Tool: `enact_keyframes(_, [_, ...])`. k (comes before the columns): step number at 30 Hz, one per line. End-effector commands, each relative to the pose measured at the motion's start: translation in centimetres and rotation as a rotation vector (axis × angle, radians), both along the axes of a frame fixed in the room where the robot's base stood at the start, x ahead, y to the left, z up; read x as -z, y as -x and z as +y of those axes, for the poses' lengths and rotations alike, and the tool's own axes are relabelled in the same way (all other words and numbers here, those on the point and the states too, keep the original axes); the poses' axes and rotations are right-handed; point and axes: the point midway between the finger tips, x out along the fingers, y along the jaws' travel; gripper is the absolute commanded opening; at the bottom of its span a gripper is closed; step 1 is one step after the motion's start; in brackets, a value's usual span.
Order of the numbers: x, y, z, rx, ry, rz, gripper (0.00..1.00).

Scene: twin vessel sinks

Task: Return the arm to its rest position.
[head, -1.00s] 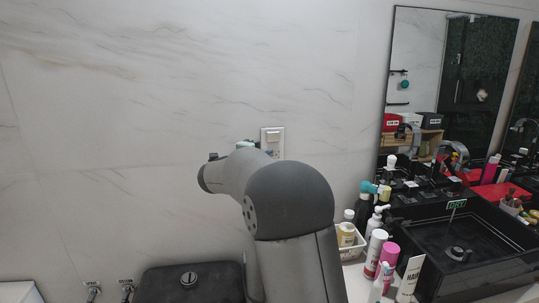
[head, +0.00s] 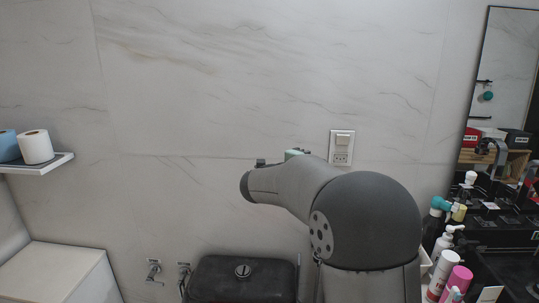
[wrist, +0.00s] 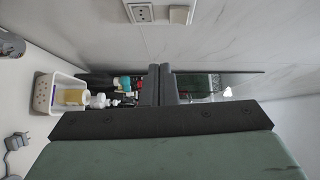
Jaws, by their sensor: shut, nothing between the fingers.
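My gripper (wrist: 160,85) shows in the wrist view, its two dark fingers together with nothing between them. The dark bar and green housing behind the fingers fill the lower part of that view. In the head view my grey arm (head: 290,190) is bent in front of the marble wall, with its big dark rounded joint at the right. The fingers cannot be made out in the head view.
A wall socket (head: 342,147) is just above the arm. Bottles (head: 448,270) and a dark sink counter (head: 510,265) stand at the right. A white basket (wrist: 58,95) shows at the wrist view's left. Paper rolls (head: 36,146) sit on a shelf at the left.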

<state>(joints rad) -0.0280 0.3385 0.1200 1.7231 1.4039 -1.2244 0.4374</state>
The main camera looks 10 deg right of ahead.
Motion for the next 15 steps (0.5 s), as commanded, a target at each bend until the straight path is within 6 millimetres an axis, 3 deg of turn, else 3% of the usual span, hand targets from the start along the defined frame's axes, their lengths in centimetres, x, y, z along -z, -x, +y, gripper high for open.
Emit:
enact_keyframes(5, [-1.4,-1.0,2.1,-0.225,0.061,0.073,0.0])
enact_keyframes(9, [-1.3,-0.7,7.6,-0.629,0.193,0.272,0.0])
enact_keyframes(11, [-0.1,0.7,10.3,-0.813,0.257,0.392,0.0])
enact_keyframes(14, [3.3,5.0,14.2,-1.103,0.358,0.627,0.0])
enact_keyframes(15, [5.0,7.4,15.4,-1.211,0.397,0.73,0.0])
